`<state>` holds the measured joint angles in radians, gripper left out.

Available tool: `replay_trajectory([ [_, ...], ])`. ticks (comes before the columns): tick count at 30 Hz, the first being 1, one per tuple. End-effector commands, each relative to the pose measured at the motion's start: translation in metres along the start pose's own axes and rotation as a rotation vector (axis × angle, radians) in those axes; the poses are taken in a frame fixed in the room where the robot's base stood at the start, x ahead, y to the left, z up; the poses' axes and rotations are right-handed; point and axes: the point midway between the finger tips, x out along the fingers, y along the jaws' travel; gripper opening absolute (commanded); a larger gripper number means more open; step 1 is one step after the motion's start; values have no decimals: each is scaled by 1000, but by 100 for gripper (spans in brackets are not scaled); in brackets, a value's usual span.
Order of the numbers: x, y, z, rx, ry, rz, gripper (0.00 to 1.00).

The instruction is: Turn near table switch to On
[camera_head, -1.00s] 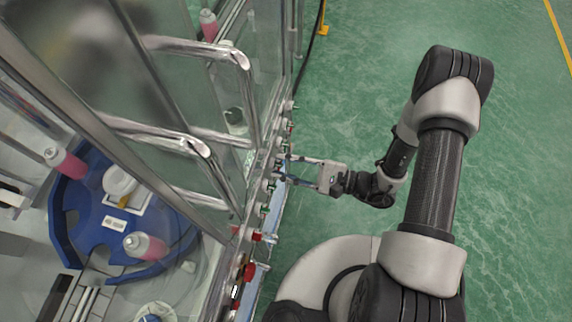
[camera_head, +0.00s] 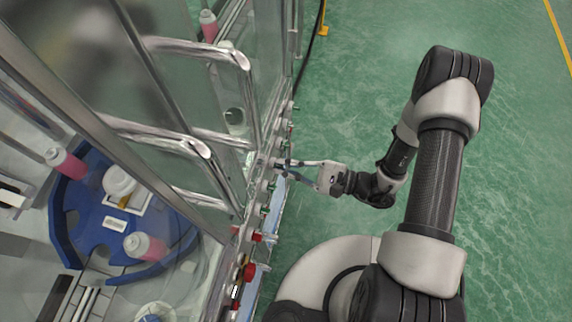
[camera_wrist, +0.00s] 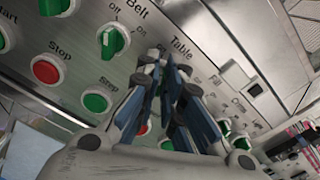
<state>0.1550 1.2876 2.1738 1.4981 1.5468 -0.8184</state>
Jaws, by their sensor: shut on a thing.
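The control panel (camera_wrist: 75,20) fills the upper left of the wrist view and carries a "Table" label (camera_wrist: 181,48). My gripper (camera_wrist: 166,66) has its fingertips at the panel just beside that label, shut on the table switch. The fingers hide the switch knob, so its pointer position cannot be read. In the head view my gripper (camera_head: 283,166) reaches left to the panel edge of the machine, its fingertips close together.
A green "Belt" switch (camera_wrist: 113,40) is left of my fingers. A red Stop button (camera_wrist: 47,69) and green Step button (camera_wrist: 95,102) lie nearby. In the head view, metal door handles (camera_head: 248,100) stick out above the panel; the green floor (camera_head: 340,90) at right is clear.

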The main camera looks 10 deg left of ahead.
Motion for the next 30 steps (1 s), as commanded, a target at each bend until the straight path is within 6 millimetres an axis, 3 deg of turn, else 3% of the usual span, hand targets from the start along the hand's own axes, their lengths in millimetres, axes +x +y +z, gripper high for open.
replay_trajectory([
  [8,0,-2,1,145,0,0,0],
  [30,0,-7,-2,805,0,0,0],
])
